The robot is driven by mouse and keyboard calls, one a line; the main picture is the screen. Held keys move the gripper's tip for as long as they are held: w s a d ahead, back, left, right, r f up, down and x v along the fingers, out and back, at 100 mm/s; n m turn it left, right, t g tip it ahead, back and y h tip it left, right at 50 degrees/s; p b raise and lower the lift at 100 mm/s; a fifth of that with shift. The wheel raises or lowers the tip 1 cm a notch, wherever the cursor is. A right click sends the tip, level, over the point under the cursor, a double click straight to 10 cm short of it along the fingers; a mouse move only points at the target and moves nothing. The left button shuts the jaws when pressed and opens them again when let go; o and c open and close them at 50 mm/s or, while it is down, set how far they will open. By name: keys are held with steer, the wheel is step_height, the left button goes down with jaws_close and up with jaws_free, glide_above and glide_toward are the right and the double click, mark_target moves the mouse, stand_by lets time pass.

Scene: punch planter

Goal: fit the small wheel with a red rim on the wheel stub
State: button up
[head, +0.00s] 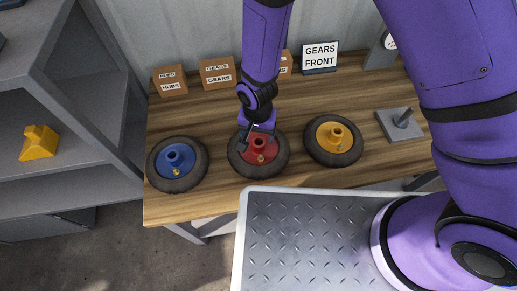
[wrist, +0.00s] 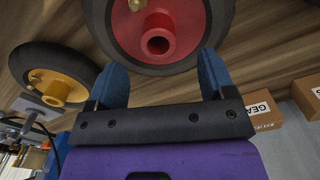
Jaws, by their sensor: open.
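The small wheel with a red rim (head: 263,156) lies flat on the wooden bench, between a blue-rimmed wheel and a yellow-rimmed wheel. In the wrist view its red hub (wrist: 158,40) is a hollow tube, with a brass valve beside it. My gripper (head: 251,136) is over the back part of the red wheel. In the wrist view my gripper (wrist: 163,78) is open, its two blue fingers apart, with the hub ahead between and beyond the tips. The wheel stub (head: 403,118) is a grey peg on a square plate at the right of the bench; nothing is on it.
The blue-rimmed wheel (head: 178,164) is to the left and the yellow-rimmed wheel (head: 333,140) to the right. Labelled boxes (head: 216,73) and a "GEARS FRONT" sign (head: 320,57) stand along the back. Grey shelves (head: 70,90) are at the left.

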mark_target(258, 142)
steer(key=shift+w+d+f, duration=0.1)
steer(key=shift+f, duration=1.4)
steer(key=shift+w+d+f, duration=0.1)
steer(key=shift+f, duration=1.35)
steer(key=shift+a, duration=0.1)
jaws_close()
